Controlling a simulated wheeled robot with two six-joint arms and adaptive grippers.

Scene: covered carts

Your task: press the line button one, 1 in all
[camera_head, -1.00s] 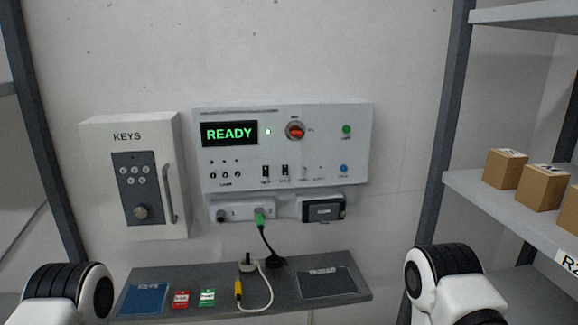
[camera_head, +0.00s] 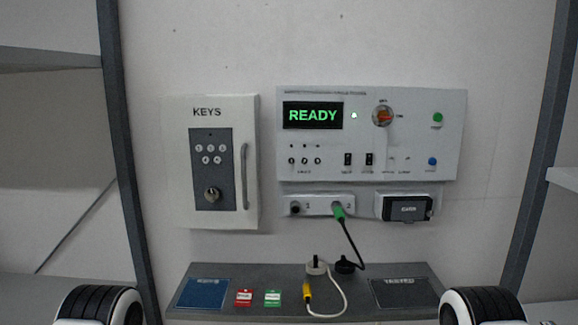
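A white control panel (camera_head: 370,140) is fixed to the wall, with a green READY display (camera_head: 313,115). At its right are a green button (camera_head: 437,118) and a blue button (camera_head: 432,161). A red-orange rotary knob (camera_head: 383,116) sits near the top middle. Two black switches and a row of small knobs (camera_head: 305,160) are lower on the panel. The small labels are too blurred to read, so I cannot tell which control is line button one. Only black and white parts of my arms show at the bottom corners; neither gripper is in view.
A white KEYS box (camera_head: 212,160) with keypad and handle hangs left of the panel. Below, a socket strip (camera_head: 318,205) holds a green plug. A grey shelf (camera_head: 350,307) carries cards, tags and cables. Dark uprights stand at both sides; the wall front is clear.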

